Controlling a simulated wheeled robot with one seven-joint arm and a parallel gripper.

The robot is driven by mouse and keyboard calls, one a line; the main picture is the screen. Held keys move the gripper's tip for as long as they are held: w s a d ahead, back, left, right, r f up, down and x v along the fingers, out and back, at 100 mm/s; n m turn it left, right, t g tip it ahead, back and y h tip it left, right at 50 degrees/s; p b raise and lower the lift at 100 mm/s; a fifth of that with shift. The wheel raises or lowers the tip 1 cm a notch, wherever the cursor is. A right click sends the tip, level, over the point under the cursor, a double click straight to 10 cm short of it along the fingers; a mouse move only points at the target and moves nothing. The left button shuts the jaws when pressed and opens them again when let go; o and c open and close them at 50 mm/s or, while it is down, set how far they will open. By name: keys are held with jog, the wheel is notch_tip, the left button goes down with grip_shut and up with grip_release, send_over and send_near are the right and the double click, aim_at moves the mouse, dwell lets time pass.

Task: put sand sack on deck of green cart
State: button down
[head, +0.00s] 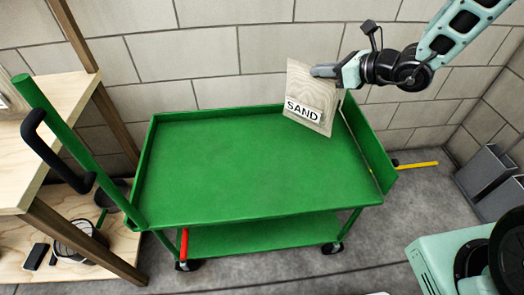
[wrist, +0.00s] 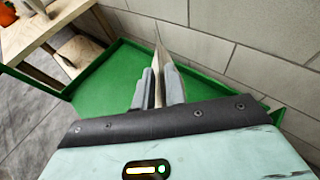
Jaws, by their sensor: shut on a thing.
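The sand sack (head: 309,88) is a flat beige bag with a white label reading SAND. My gripper (head: 322,71) is shut on the sack's upper right part and holds it upright, slightly tilted, over the right back part of the green cart. The green cart's deck (head: 250,165) is empty, with raised edges. Whether the sack's lower edge touches the deck I cannot tell. In the wrist view the sack (wrist: 158,70) shows edge-on between both fingers, with the green deck (wrist: 105,85) below.
A wooden shelf (head: 60,95) with small items stands left of the cart, near its black handle (head: 35,130). A block wall (head: 210,50) runs behind. Grey bins (head: 490,180) and a yellow bar (head: 418,164) lie to the right.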

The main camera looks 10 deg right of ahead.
aim_at(316, 101)
jog(key=shift+w+a+r, duration=0.1)
jog(key=shift+w+r, duration=0.05)
jog(key=shift+w, duration=0.1)
notch_tip(316, 101, down, 10)
jog(key=shift+r+b, duration=0.1)
jog(key=shift+b, duration=0.85)
jog(key=c, duration=1.8)
grip_release()
jog(key=shift+s+f, duration=0.1)
jog(key=shift+f, duration=0.15)
jog(key=o, duration=0.3)
jog(key=shift+o, duration=0.2)
